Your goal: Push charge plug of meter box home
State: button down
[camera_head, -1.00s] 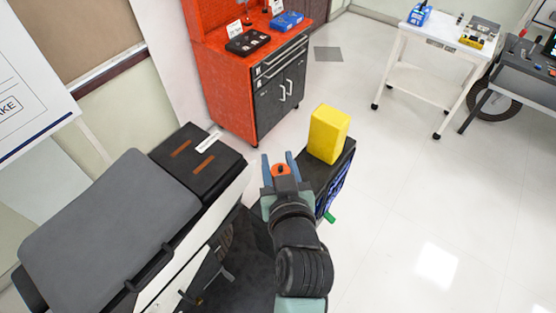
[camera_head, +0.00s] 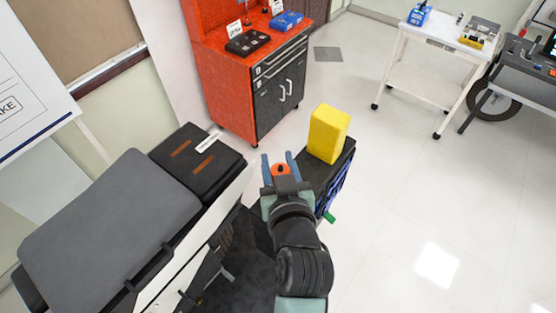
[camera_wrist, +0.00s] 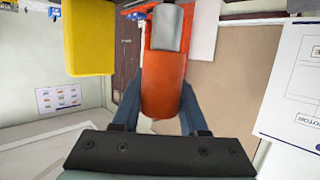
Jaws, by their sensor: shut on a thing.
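My gripper (camera_head: 277,157) is at the middle of the head view, its two blue fingers pointing away from the camera. It is shut on an orange plug-like piece (camera_head: 281,169) with a dark spot on top. In the wrist view the orange piece (camera_wrist: 163,95) lies between the blue fingers, with a grey part (camera_wrist: 168,28) at its far end. I take it for the charge plug. A yellow block (camera_head: 328,134) stands on a black box (camera_head: 346,160), just right of the fingers. I cannot tell which thing is the meter box, and no socket is visible.
A black and grey padded unit (camera_head: 115,220) fills the left. A green piece (camera_head: 330,217) sticks out low on the black box. An orange cabinet (camera_head: 225,85) stands behind, a white cart (camera_head: 433,70) at the back right. The floor on the right is clear.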

jog(key=shift+f+b, duration=1.85)
jog(key=shift+f, duration=0.25)
jog(key=shift+c, duration=1.8)
grip_release()
jog(key=shift+s, duration=0.1)
jog(key=b+v, duration=0.1)
jog(key=v, duration=1.2)
